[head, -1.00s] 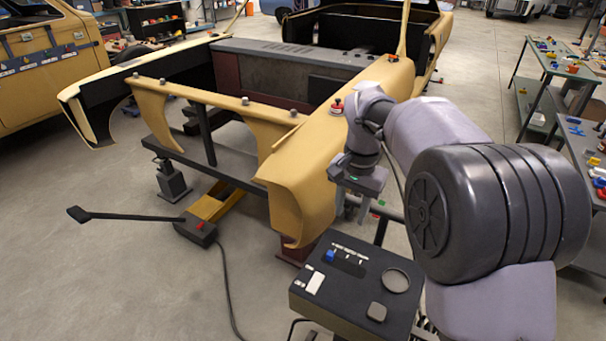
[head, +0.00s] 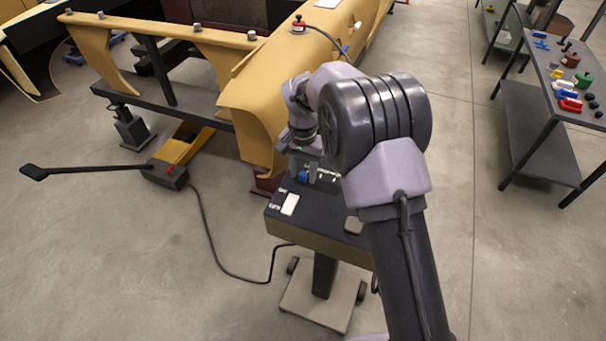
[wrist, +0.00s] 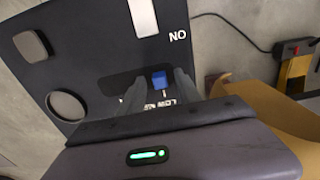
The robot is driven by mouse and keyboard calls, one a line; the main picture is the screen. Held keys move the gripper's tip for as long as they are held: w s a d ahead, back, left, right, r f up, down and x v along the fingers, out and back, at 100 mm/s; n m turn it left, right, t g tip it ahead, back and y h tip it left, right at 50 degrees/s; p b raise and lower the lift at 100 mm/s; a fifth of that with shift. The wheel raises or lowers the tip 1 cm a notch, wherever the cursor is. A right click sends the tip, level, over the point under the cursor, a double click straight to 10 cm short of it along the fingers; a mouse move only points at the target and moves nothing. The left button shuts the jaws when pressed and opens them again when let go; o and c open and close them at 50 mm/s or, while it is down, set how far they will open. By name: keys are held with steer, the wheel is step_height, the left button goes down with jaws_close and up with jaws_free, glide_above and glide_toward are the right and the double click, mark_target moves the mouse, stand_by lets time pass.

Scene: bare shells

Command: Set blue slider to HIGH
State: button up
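The blue slider (head: 303,176) is on the dark top of a control panel (head: 262,214), partly hidden by my arm. In the wrist view the slider (wrist: 159,80) sits in a dark slot, close to the printed LOW label. The other slot labels are partly covered by my gripper, and HIGH cannot be read. My gripper (wrist: 160,74) is low over the panel with its fingers apart, one on each side of the blue slider. I cannot tell whether either finger touches it. The gripper (head: 302,168) is small and partly hidden in the head view.
The panel also has a white switch (wrist: 143,16), a round recess (wrist: 67,106) and a square button (wrist: 31,45). A yellow car shell (head: 262,105) stands close behind the panel. A jack (head: 165,175) and cable lie left. A workbench (head: 560,85) stands right. Floor between is open.

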jaws_close()
stand_by(1.4)
